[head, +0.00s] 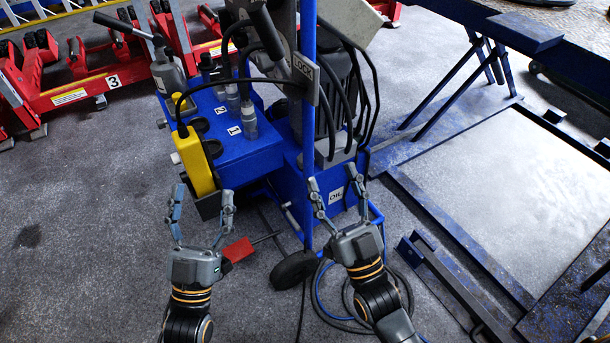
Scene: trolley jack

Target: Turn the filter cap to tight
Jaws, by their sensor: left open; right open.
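A blue wheeled machine (262,158) stands in the middle of the head view, with a blue post, hoses and an "OIL" label low on its front. Clear cylindrical bowls (249,122) sit on its top left. I cannot tell which part is the filter cap, nor whether it is tight. My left gripper (201,205) is open and empty, in front of the machine's left side below a yellow control box (196,163). My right gripper (337,190) is open and empty, its fingers spread in front of the "OIL" label (336,196).
Red stands (68,92) line the back left. A blue steel frame (435,215) lies on the right. Hoses lie on the floor beside my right arm. The left floor is clear.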

